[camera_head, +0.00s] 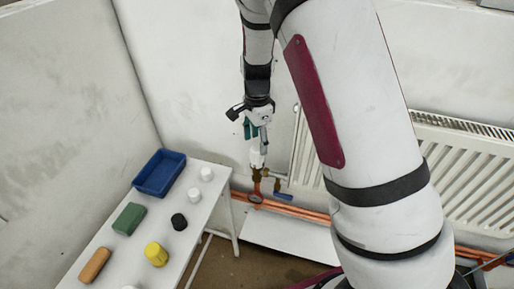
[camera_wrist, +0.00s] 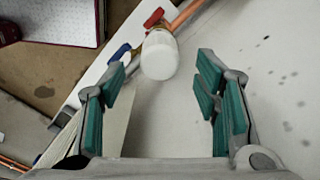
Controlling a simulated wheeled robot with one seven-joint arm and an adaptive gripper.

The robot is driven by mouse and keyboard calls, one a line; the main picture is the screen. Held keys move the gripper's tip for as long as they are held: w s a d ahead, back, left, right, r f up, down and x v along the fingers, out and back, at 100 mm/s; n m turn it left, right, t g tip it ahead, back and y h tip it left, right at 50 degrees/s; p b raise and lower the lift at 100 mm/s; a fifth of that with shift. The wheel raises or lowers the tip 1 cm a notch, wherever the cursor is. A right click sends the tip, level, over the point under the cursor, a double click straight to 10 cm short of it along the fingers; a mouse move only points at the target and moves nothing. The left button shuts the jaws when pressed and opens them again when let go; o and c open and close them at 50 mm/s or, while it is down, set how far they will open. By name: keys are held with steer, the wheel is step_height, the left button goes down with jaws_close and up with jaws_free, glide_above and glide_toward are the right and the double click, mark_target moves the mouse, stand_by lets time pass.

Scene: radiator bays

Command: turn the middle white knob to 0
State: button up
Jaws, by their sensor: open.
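A white knob (camera_head: 257,157) sits on a brass valve at the left end of the radiator. It also shows in the wrist view (camera_wrist: 159,56), with its rounded end towards me. I cannot read any number or mark on it. My gripper (camera_head: 257,137) is just above the knob in the head view. In the wrist view my gripper (camera_wrist: 160,88) is open, with its green pads apart. The knob lies beyond the pads, roughly midway between them, and I see no contact.
A red handle (camera_wrist: 153,17) and a blue handle (camera_wrist: 120,52) are close to the knob. The ribbed radiator (camera_head: 470,180) is at right. At left, a white table (camera_head: 150,215) holds a blue tray (camera_head: 160,190), white, black and yellow caps, and green and orange blocks.

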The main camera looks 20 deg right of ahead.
mark_target(257, 148)
step_height(257, 148, up, 8)
steer(key=shift+f, duration=0.15)
stand_by(0.5)
